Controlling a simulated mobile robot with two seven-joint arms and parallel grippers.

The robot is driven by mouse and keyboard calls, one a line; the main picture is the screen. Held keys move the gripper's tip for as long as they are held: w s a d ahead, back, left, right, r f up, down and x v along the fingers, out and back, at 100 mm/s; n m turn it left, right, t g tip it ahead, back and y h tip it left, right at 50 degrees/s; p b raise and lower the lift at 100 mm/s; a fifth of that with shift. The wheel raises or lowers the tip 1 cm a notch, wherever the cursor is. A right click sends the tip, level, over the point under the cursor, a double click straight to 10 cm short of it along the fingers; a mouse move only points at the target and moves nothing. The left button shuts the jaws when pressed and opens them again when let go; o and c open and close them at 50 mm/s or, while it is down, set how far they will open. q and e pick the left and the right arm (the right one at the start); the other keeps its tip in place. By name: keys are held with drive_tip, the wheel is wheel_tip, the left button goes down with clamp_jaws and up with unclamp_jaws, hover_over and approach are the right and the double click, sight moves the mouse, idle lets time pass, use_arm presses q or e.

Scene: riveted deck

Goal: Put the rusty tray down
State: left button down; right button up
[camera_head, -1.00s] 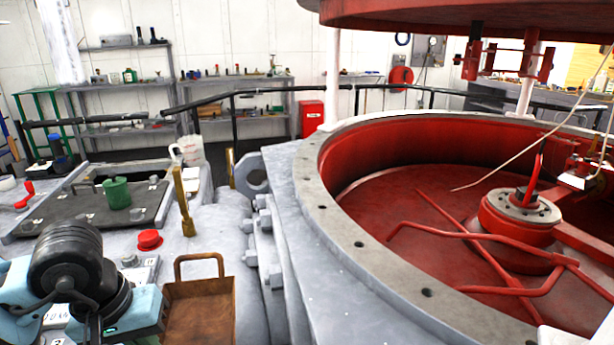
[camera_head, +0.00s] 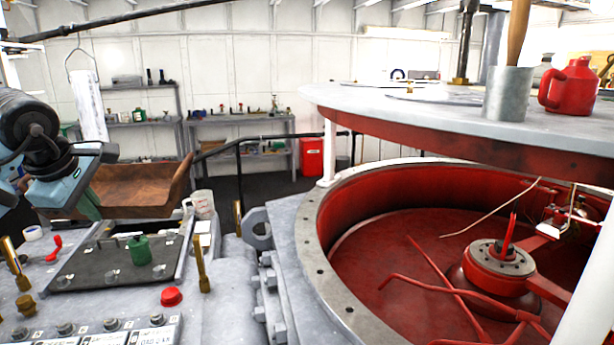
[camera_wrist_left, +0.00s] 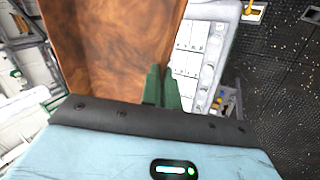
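The rusty tray (camera_head: 135,187) is a brown, open metal tray in the left of the head view, up in the air above the grey deck. My left gripper (camera_head: 90,206) reaches in from the left, its green fingers at the near side of the tray. In the left wrist view the green fingers (camera_wrist_left: 161,88) are close together against the tray (camera_wrist_left: 105,45), which fills the upper middle. They appear shut on it, though the grasped part is hidden. My right gripper is not in view.
Below the tray lies a black panel (camera_head: 85,277) with a green canister (camera_head: 140,250). A red button (camera_head: 171,297), brass levers (camera_head: 201,270) and a white jug (camera_head: 203,204) stand nearby. A large red pit (camera_head: 400,240) is at right, below a round platform (camera_head: 430,115).

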use_arm(q)
wheel_tip(320, 180, up, 8)
drive_tip(key=s+a+n+y+p, duration=0.1)
drive_tip(key=a+n, duration=0.1)
drive_tip(key=shift+s+r+p, duration=0.15)
drive_tip(key=shift+r+p, duration=0.05)
drive_tip(key=shift+p, duration=0.1)
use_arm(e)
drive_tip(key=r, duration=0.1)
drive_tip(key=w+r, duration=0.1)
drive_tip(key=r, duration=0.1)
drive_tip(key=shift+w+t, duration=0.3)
